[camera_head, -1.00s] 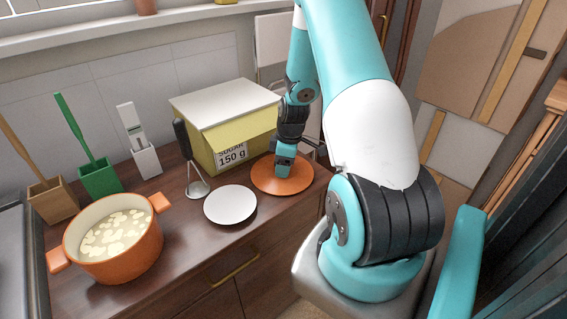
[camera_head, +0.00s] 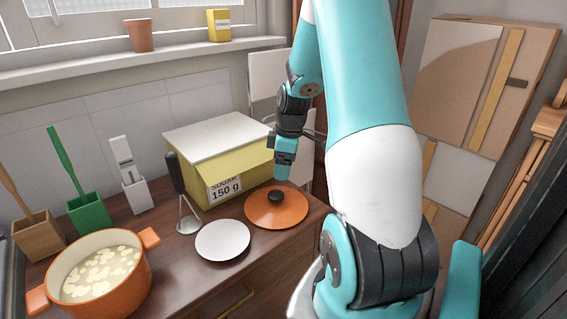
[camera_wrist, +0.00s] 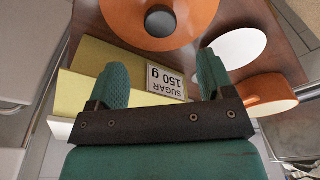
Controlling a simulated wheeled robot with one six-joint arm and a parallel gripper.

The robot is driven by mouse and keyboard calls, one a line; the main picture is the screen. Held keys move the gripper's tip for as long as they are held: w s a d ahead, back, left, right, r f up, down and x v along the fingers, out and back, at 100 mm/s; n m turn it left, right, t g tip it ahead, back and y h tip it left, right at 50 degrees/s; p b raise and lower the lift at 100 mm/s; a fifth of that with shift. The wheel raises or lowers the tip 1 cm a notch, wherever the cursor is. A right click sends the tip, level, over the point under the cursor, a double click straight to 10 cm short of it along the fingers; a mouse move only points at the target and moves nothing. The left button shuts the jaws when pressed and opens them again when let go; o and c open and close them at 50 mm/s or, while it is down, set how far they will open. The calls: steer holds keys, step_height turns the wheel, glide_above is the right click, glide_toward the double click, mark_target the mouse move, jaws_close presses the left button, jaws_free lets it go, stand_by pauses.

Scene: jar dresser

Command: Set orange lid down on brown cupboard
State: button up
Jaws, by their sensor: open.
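The orange lid (camera_head: 262,212) with a dark round knob lies flat on the brown cupboard (camera_head: 183,262), near its right end and in front of the sugar box. My gripper (camera_head: 283,172) is above the lid, apart from its knob, and empty. In the wrist view, my gripper's two fingers (camera_wrist: 162,80) are spread apart with nothing between them. The lid (camera_wrist: 190,28) shows beyond the fingertips in that view, with its knob clear of them.
The yellow sugar box (camera_head: 220,165) stands behind the lid. A white plate (camera_head: 222,241) lies left of the lid, with a masher (camera_head: 184,200) behind it. An orange pot (camera_head: 98,275) with pale pieces stands at front left. Green (camera_head: 87,212) and wooden (camera_head: 38,235) holders stand behind it.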

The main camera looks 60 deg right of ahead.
steer(key=w+a+r+y, duration=0.1)
steer(key=a+r, duration=0.3)
steer(key=a, duration=0.6)
steer(key=w+a+r, duration=0.1)
steer(key=a+r, duration=0.4)
steer(key=a, duration=0.6)
steer(key=s+a+r+y, duration=0.1)
steer(key=s+a+r, duration=0.1)
steer(key=s+a, duration=0.6)
steer(key=s+a+r+g+y, duration=0.1)
steer(key=s+a+r, duration=0.1)
steer(key=s+a, duration=0.5)
steer(key=a, duration=0.3)
steer(key=shift+s+r+n+g, duration=0.3)
steer(key=shift+s+r, duration=0.05)
steer(key=shift+s, duration=0.05)
